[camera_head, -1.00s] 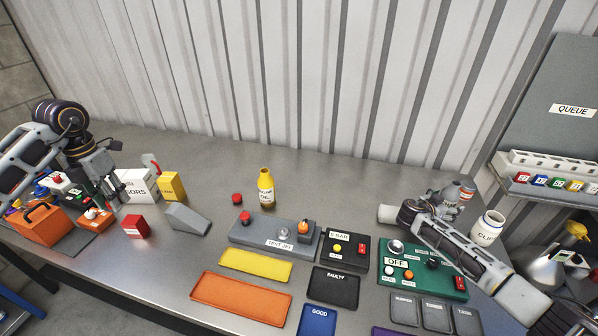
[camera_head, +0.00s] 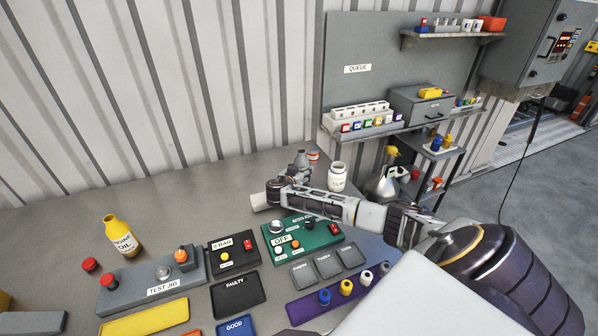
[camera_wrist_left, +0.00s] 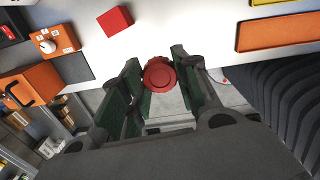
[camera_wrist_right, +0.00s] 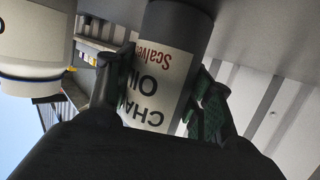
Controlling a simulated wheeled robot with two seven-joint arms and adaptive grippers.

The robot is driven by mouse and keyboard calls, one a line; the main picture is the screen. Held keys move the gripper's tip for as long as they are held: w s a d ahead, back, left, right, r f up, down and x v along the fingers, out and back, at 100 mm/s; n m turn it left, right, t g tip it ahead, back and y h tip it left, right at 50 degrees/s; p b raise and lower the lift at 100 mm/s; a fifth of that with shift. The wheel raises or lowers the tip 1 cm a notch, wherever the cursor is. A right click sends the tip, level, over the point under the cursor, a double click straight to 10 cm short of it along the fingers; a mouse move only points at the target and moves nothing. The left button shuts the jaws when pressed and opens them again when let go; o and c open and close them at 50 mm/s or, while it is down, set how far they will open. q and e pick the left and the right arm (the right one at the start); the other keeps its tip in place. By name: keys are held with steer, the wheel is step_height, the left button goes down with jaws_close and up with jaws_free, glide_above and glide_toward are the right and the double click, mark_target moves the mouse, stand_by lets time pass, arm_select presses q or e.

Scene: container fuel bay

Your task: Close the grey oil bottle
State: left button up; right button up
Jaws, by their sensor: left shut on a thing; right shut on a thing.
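The grey oil bottle (camera_wrist_right: 158,85) is between the fingers of my right gripper (camera_wrist_right: 158,100) in the right wrist view, its white label reading CHAIN OIL upside down there. In the head view my right gripper (camera_head: 292,172) is at the back of the bench, with the bottle's grey top (camera_head: 301,158) just showing. The bottle's mouth cannot be made out. My left gripper (camera_wrist_left: 160,88) is shut on a round red cap (camera_wrist_left: 159,76) in the left wrist view. It is out of the head view. A red box lies on the bench beyond it.
A white jar (camera_head: 337,177) stands close to the right of my right gripper. A yellow engine oil bottle (camera_head: 122,236), a red cap (camera_head: 89,264), a test jig (camera_head: 150,273) and a green panel (camera_head: 318,235) are on the bench. A queue rack (camera_head: 372,135) is behind.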

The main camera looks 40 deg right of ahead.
mark_target(301, 151)
steer(key=shift+c, duration=1.1)
steer(key=shift+r, duration=0.25)
arm_select(q)
steer(key=shift+f+b, duration=0.75)
steer(key=shift+b, duration=0.05)
arm_select(e)
steer(key=shift+r, duration=4.65)
steer(key=shift+r, duration=0.1)
steer(key=o, duration=0.6)
steer(key=shift+c, duration=0.2)
steer(key=c, duration=0.9)
